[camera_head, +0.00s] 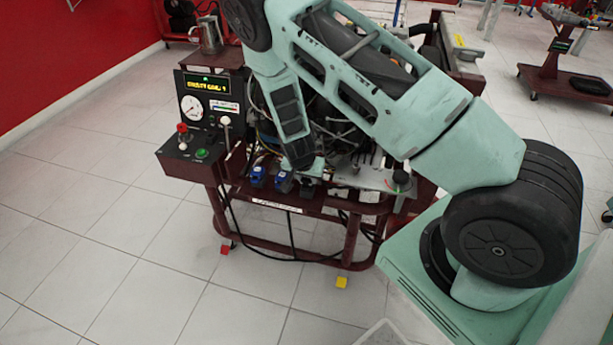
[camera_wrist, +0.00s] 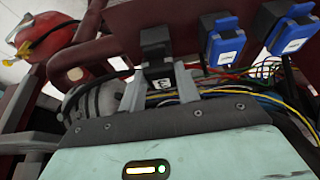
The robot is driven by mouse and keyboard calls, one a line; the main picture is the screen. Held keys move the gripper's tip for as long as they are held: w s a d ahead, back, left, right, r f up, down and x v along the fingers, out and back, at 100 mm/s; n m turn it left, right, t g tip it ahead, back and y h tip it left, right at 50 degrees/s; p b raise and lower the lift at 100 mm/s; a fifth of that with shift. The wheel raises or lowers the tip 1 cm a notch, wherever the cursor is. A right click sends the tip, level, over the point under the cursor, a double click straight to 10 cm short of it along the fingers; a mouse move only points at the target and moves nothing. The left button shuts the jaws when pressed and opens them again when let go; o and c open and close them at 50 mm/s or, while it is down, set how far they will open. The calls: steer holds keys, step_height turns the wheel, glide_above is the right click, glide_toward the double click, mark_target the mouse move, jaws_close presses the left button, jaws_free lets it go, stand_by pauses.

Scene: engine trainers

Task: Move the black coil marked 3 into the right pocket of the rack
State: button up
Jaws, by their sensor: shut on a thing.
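The black coil (camera_wrist: 156,50) stands between my fingertips in the wrist view, with a pale label on its near face that is only partly legible. My gripper (camera_wrist: 160,86) is shut on it. In the head view my gripper (camera_head: 306,170) points down at the front of the engine stand, and a dark block at its tip (camera_head: 307,187) looks like the same coil. Two blue-topped coils stand in a row beside it, one nearer (camera_wrist: 225,45) and one farther (camera_wrist: 289,32). I cannot make out the rack's pockets or whether the black coil sits in one.
The dark red stand (camera_head: 277,207) carries the engine, with cables hanging below. A control panel (camera_head: 200,115) with a gauge is at its left. Coloured wires (camera_wrist: 250,100) run close to my fingers. White floor (camera_head: 130,255) is clear to the left.

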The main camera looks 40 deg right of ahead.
steer(key=shift+f, duration=0.3)
steer(key=shift+f+b, duration=0.45)
stand_by(0.4)
steer(key=o, duration=1.5)
steer(key=shift+c, duration=0.2)
steer(key=shift+r+p, duration=1.15)
steer(key=shift+r, duration=0.35)
steer(key=shift+r, duration=0.1)
